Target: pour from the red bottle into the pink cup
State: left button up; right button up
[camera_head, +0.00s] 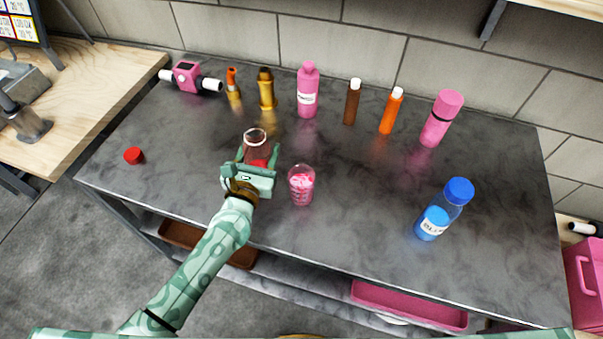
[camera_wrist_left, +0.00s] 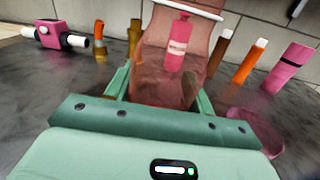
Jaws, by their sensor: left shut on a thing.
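The red bottle (camera_head: 256,150) is clear, with red contents low inside and an open, pale-rimmed mouth. My left gripper (camera_head: 257,162) is shut around it near the middle of the table. The bottle fills the middle of the left wrist view (camera_wrist_left: 168,62), between the green fingers (camera_wrist_left: 160,92), and looks roughly upright. Whether its base touches the table is hidden. The pink cup (camera_head: 301,187) is see-through, with pink contents, and stands just right of my left gripper. Part of it shows at the right in the left wrist view (camera_wrist_left: 262,128). My right gripper is not in view.
A red cap (camera_head: 134,156) lies at the table's left. Along the back stand a pink device (camera_head: 187,76), a pink bottle (camera_head: 307,92), a brown bottle (camera_head: 352,103), an orange bottle (camera_head: 391,112) and others. A blue bottle (camera_head: 447,208) stands at right. The table centre right of the cup is clear.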

pick_arm(q)
jog(key=shift+r+m, duration=0.25)
jog(key=shift+m, duration=0.45)
jog(key=shift+s+d+m+t, duration=0.15)
jog(key=shift+m+t, duration=0.15)
jog(key=shift+m, duration=0.7)
jog(key=shift+d+f+m+h+b, duration=0.2)
jog(key=shift+m+b, duration=0.2)
jog(key=shift+m, duration=0.45)
jog(key=shift+d+f+m+h+b, duration=0.15)
jog(key=shift+m+b, duration=0.25)
jog(key=shift+m, duration=0.45)
jog(key=shift+a+f+m+h+b, duration=0.25)
jog(key=shift+m+b, duration=0.3)
jog(key=shift+m, duration=0.4)
jog(key=shift+a+f+m+h+b, duration=0.2)
jog(key=shift+m+b, duration=0.3)
jog(key=shift+m, duration=0.45)
jog(key=shift+f, duration=0.1)
jog(key=shift+w+a+r+m+t, duration=0.1)
jog(key=shift+r+m+t, duration=0.1)
jog(key=shift+m, duration=0.35)
jog(key=shift+w+a+r+m+t, duration=0.1)
jog(key=shift+r+m, duration=0.05)
jog(key=shift+m, duration=0.4)
jog(key=shift+r+m+h, duration=0.4)
jog(key=shift+r+m, duration=0.35)
jog(key=shift+m, duration=0.25)
jog(key=shift+r+m, duration=0.25)
jog(key=shift+m, duration=0.05)
